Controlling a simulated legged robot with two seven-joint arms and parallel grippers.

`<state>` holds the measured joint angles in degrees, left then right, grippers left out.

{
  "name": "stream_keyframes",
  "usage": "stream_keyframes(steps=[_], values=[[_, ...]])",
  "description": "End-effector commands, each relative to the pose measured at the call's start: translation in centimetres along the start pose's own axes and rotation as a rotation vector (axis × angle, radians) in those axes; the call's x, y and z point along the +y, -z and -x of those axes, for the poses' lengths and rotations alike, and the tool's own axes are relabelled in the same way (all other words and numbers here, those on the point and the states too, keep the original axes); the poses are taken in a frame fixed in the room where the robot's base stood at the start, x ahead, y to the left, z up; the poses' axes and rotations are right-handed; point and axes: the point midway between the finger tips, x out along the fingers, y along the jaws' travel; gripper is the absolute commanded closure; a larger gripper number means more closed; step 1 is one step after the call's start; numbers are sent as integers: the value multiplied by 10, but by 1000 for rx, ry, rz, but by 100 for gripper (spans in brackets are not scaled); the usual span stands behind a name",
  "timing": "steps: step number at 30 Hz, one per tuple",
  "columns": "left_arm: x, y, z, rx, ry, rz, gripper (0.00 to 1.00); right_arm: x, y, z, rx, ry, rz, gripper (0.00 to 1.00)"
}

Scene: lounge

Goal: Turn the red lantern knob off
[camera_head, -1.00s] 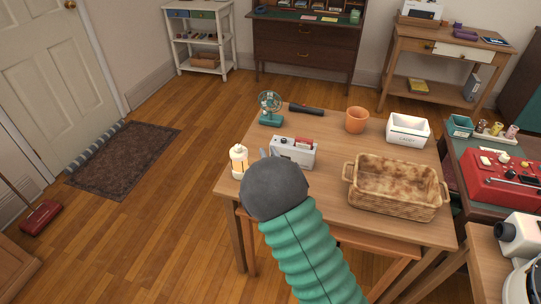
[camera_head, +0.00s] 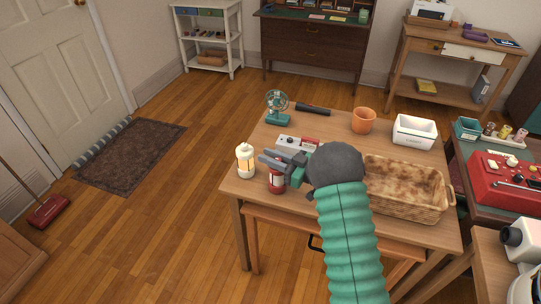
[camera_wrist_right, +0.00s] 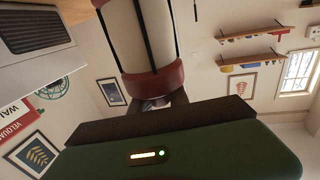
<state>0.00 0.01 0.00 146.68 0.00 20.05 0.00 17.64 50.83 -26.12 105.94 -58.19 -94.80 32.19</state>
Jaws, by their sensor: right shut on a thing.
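The red lantern (camera_head: 276,183) stands on the wooden table near its front left edge, partly behind my right gripper (camera_head: 268,158). In the wrist view, its cream panels with dark bars (camera_wrist_right: 143,38) and a red end (camera_wrist_right: 154,84) show close up. My right gripper's dark fingers (camera_wrist_right: 160,104) meet at that red end and are shut on a part of the lantern there, seemingly the knob. The knob itself is hidden, and I cannot tell whether the lantern glows. My left gripper is not in view.
A grey-white radio (camera_head: 297,143) is behind my gripper. A wicker basket (camera_head: 405,210), a teal fan (camera_head: 278,106), an orange pot (camera_head: 363,120) and a white box (camera_head: 414,131) share the table.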

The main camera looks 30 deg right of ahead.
Motion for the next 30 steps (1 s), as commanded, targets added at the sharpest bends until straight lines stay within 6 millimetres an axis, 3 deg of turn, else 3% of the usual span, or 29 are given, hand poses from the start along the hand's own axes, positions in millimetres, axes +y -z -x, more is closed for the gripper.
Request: stream_keyframes(steps=[18,19,24,30], values=[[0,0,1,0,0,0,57,-2,0,-1,1,50,-1,100],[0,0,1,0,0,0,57,-2,0,-1,1,50,-1,78],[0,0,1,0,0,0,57,-2,0,0,1,49,-1,57],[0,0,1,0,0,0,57,-2,0,0,1,49,-1,57]])
